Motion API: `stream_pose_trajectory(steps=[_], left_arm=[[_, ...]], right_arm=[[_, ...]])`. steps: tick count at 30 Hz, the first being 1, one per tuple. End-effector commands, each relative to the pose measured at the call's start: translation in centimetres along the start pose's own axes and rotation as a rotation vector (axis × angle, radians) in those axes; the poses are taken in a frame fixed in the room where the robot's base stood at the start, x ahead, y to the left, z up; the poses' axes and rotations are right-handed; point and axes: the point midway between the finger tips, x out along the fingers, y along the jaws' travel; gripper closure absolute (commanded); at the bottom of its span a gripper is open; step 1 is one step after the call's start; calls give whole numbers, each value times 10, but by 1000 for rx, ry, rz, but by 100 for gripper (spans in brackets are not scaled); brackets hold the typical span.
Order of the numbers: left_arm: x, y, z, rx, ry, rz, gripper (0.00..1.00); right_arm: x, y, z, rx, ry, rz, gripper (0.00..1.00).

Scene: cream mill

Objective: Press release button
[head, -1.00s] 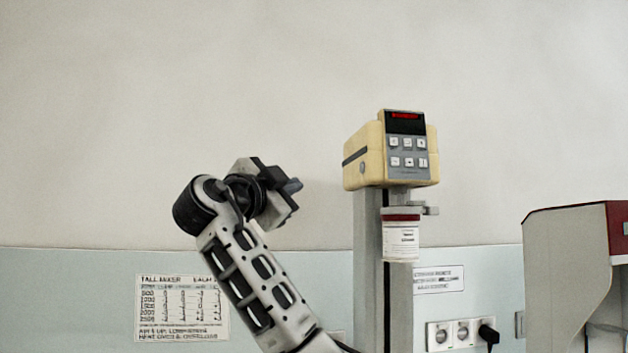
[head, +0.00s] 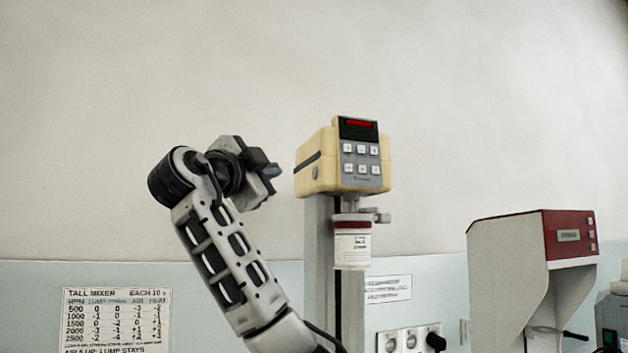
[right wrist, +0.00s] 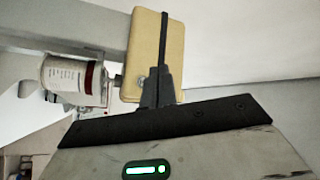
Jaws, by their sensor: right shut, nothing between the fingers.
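The tall mixer has a cream head (head: 318,163) with a dark display lit red and a grey panel of several white buttons (head: 361,158). A small round button or knob (head: 314,172) shows on its left side; I cannot read which button is the release. My left gripper is not in view.
A labelled jar (head: 352,245) with a dark red band hangs below the head beside the grey column (head: 321,270). A red and cream machine (head: 520,245) stands at the right. A wall chart (head: 118,318) and sockets (head: 410,340) are low on the wall.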

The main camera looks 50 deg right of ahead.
Motion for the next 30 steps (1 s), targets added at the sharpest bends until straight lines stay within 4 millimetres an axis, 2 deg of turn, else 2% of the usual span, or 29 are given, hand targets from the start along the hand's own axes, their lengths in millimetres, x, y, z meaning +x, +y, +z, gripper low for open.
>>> stream_pose_trajectory(steps=[4, 12, 30], left_arm=[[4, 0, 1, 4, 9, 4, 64], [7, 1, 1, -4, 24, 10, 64], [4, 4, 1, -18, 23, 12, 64]], right_arm=[[15, 13, -11, 1, 4, 0, 100], [30, 22, -21, 1, 0, -2, 100], [32, 23, -23, 0, 0, -2, 100]])
